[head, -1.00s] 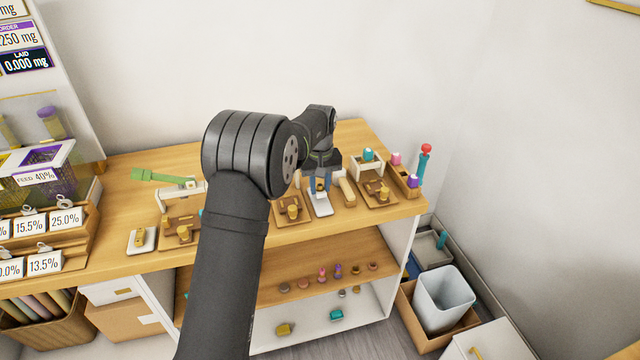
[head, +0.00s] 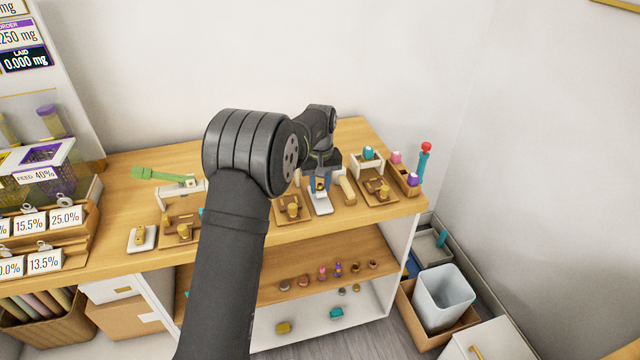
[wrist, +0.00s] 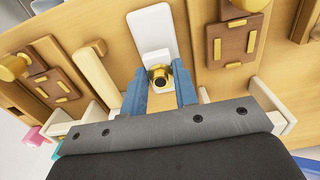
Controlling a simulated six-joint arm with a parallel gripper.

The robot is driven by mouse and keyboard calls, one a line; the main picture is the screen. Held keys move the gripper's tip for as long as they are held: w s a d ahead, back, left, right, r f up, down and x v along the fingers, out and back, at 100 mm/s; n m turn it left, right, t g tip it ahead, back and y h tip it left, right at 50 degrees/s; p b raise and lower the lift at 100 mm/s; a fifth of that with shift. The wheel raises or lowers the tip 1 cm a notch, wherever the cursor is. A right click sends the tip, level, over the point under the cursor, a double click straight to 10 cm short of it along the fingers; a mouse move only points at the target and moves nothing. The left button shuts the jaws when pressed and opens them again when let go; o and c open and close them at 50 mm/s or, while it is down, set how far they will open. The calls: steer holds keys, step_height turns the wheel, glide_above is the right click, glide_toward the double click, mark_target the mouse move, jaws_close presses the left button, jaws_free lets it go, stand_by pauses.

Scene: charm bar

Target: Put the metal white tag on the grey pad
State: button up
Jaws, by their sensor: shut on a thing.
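My gripper (wrist: 160,90) has blue fingers and is shut on a brass, ring-ended piece (wrist: 160,76) with a dark centre. In the head view, my gripper (head: 321,184) is low over the wooden counter, right of centre. A pale, rounded plate (wrist: 152,30) lies directly beyond the brass piece in the wrist view and also shows below the fingers in the head view (head: 322,207). I cannot tell whether this plate is the white tag or the grey pad, or whether it is joined to the brass piece. Another pale square plate (head: 149,243) with a brass piece stands at the left.
Brown trays with brass knobs flank my gripper, one on the left (head: 285,217) and one on the right (head: 369,195). A light wooden bar (head: 348,191) lies close beside it. A white stand (head: 367,161) and a red-topped teal post (head: 423,163) are farther right.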

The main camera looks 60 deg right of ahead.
steer(key=shift+f, duration=0.9)
stand_by(1.0)
steer(key=o, duration=0.9)
steer(key=shift+r, duration=0.1)
step_height(320, 180, up, 17)
steer(key=shift+r, duration=0.15)
step_height(320, 180, down, 18)
steer(key=shift+r, duration=0.25)
stand_by(0.5)
steer(key=shift+r, duration=0.15)
